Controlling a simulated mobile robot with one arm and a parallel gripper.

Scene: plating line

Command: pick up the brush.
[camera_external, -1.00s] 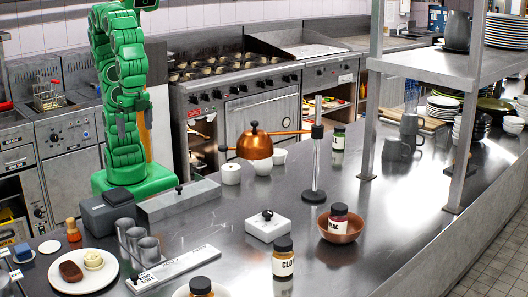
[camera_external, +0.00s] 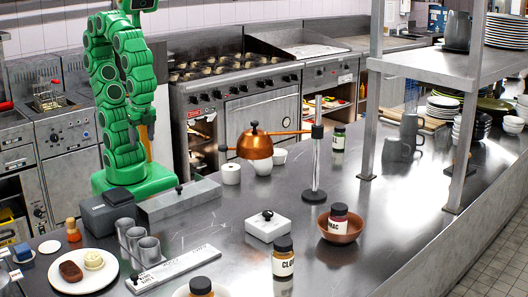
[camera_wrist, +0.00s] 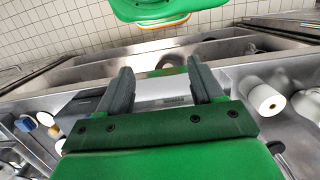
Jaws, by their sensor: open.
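A small orange upright item (camera_external: 73,230), which looks like the brush, stands on the steel counter at the front left, just behind the white plate. It is too small to make out bristles. My gripper (camera_wrist: 158,76) is open and empty in the wrist view, its two grey fingers spread apart. In the external view my gripper (camera_external: 141,130) hangs high behind the counter, above and to the right of the orange item and well apart from it. A small orange-brown thing (camera_wrist: 59,146) at the lower left of the wrist view may be the same item.
The plate (camera_external: 70,286) holds a brown and a cream piece. Steel cups (camera_external: 148,250), a dark grey box (camera_external: 106,213) and a long metal container (camera_external: 180,201) stand nearby. A copper lamp (camera_external: 254,145) overhangs the counter. The counter's middle has free room.

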